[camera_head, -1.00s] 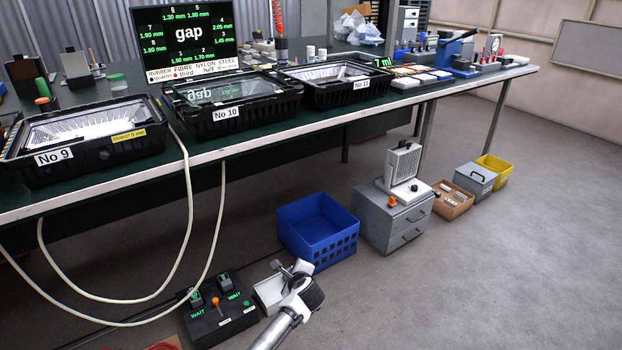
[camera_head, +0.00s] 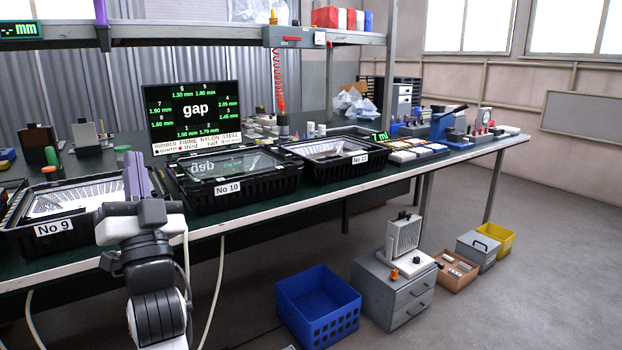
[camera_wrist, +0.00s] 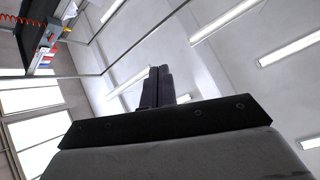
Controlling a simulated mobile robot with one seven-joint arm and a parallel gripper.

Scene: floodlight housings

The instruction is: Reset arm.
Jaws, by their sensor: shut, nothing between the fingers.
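My gripper (camera_head: 137,176) stands upright in the head view at the left, with its fingers pointing up in front of the No 9 housing (camera_head: 52,229). Its fingers are together and hold nothing. In the wrist view the closed dark fingers (camera_wrist: 157,88) point toward the ceiling and its strip lights. My arm hides the right part of the No 9 housing. The No 10 housing (camera_head: 228,189) is to the right of my gripper, and the No 11 housing (camera_head: 360,159) is further right.
The bench (camera_head: 290,208) carries the housings and a gap display (camera_head: 193,112). A shelf (camera_head: 220,33) spans above it. A blue crate (camera_head: 318,305), a grey drawer cabinet (camera_head: 393,291) and a yellow bin (camera_head: 497,241) stand on the floor. The floor at right is clear.

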